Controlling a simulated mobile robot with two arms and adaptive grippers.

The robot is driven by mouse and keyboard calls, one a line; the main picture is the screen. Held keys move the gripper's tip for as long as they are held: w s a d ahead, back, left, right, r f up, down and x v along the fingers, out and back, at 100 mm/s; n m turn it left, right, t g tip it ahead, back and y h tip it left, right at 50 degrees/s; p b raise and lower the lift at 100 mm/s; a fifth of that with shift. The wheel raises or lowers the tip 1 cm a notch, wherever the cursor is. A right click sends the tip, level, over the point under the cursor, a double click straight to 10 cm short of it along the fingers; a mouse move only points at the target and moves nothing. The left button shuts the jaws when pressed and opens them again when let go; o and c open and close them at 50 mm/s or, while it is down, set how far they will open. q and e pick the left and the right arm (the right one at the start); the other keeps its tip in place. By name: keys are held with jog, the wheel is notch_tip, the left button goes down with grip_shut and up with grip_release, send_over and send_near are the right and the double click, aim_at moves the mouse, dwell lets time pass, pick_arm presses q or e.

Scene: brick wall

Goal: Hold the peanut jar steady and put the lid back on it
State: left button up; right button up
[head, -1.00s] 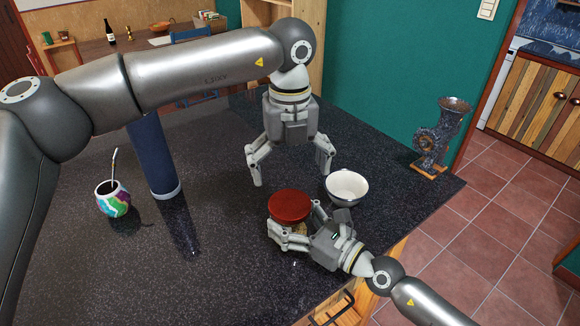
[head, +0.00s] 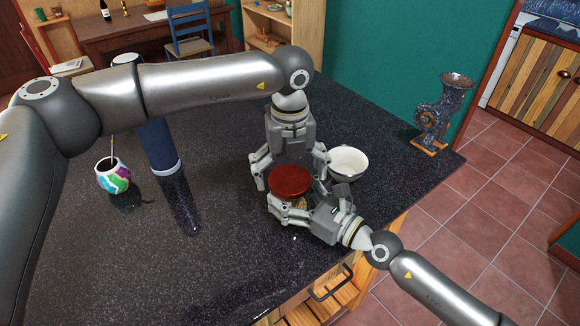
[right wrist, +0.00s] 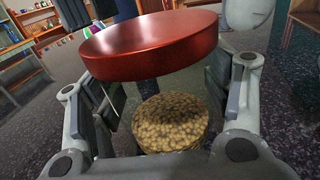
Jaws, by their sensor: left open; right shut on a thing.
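The peanut jar (right wrist: 170,122) is clear, with peanuts low inside, and stands on the dark counter between the fingers of my right gripper (right wrist: 158,108), which is shut on it. In the head view the jar is mostly hidden under the red lid (head: 289,181) and behind my right gripper (head: 297,203). The round lid also shows in the right wrist view (right wrist: 150,47), level or nearly so above the jar. Whether it is seated on the rim I cannot tell. My left gripper (head: 290,172) is open and points down, its fingers at either side of the lid.
A white bowl (head: 348,163) stands close to the right of the grippers. A blue cylinder (head: 158,146) and a colourful gourd cup with a straw (head: 113,178) stand at the left. A metal grinder (head: 440,115) is at the far right corner. The front left counter is clear.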

pick_arm(q)
jog(key=shift+c, duration=0.4)
jog(key=c, duration=1.1)
jog(key=shift+o, duration=0.2)
jog(key=m, duration=0.3)
jog(key=shift+f, duration=0.1)
jog(key=m, duration=0.5)
jog(key=shift+m, duration=0.4)
jog(key=m, duration=0.5)
jog(key=shift+f, duration=0.1)
pick_arm(e)
jog(key=shift+s, duration=0.1)
pick_arm(q)
jog(key=m, duration=0.4)
jog(key=shift+s+m, duration=0.1)
jog(key=shift+m, duration=0.3)
jog(key=o, duration=1.1)
jog(key=shift+o, duration=0.2)
